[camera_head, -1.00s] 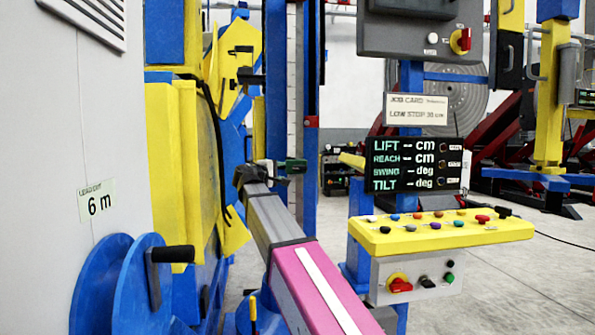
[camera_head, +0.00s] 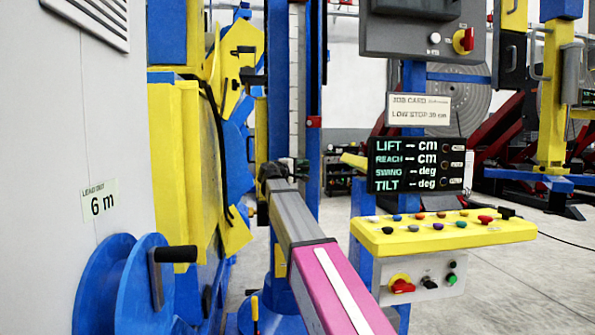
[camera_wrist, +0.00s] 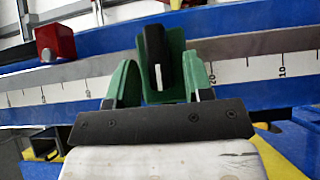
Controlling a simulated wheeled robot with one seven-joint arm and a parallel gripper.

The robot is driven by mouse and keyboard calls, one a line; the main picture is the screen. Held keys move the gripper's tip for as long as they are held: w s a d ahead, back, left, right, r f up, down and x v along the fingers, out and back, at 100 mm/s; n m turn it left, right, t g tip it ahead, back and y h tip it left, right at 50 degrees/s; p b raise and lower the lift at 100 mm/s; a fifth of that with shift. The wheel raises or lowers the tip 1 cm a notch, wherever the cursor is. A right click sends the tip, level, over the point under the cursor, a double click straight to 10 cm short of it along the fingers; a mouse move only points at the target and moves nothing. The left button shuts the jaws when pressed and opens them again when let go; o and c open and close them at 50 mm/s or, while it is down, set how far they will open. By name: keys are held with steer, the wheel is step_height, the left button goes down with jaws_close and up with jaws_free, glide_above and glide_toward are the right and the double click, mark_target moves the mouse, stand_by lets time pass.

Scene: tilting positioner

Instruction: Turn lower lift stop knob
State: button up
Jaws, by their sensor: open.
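The lower lift stop is a green block (camera_wrist: 177,48) on the graduated blue column, seen in the wrist view. Its black knob (camera_wrist: 153,45) has a pale mark on it and faces my gripper. My gripper (camera_wrist: 159,72) is open, with one green curved finger on each side of the knob. I cannot tell whether a finger touches it.
A red stop (camera_head: 313,122) sits higher on the column. The display (camera_head: 416,164) shows dashes for lift, above a yellow control panel (camera_head: 440,232). The job card (camera_head: 418,108) reads low stop 30 cm. A blue reel (camera_head: 125,290) stands at lower left.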

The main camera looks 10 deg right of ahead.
jaws_close()
